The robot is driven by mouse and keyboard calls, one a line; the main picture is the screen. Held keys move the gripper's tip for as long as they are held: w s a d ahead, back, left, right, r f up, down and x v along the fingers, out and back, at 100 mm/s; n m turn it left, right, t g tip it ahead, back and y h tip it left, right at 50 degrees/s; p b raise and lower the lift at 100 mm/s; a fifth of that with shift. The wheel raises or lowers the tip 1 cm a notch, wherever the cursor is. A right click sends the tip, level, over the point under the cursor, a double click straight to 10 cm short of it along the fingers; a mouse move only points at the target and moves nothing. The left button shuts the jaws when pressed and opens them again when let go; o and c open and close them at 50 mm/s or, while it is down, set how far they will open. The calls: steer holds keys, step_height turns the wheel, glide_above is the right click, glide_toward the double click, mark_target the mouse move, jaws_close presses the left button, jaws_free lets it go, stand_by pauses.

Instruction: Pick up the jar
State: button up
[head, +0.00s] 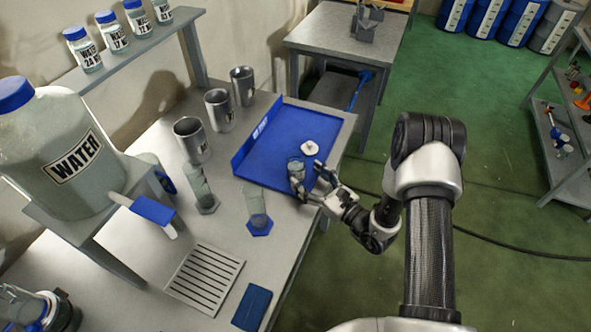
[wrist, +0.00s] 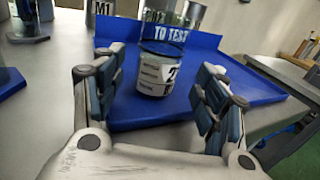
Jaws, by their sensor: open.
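In the head view the jar (head: 296,167) is partly covered by my gripper (head: 309,180). In the wrist view my gripper (wrist: 157,100) is open, with one finger on each side in the picture. The jar shows between and beyond the fingertips, and I see no finger touching it.
A glass cylinder with a blue base (head: 257,214), several metal cups (head: 191,138) and a large water jug (head: 60,150) stand to the left. The table's right edge is close to my arm.

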mark_target(302, 172)
steer(key=shift+b+x, duration=0.8)
steer(key=shift+x, duration=1.95)
steer(key=shift+a+r, duration=0.1)
steer(key=shift+r, duration=0.05)
steer(key=shift+s, duration=0.1)
steer(key=c, duration=1.2)
steer(key=shift+c, duration=0.4)
steer(key=shift+r, duration=0.1)
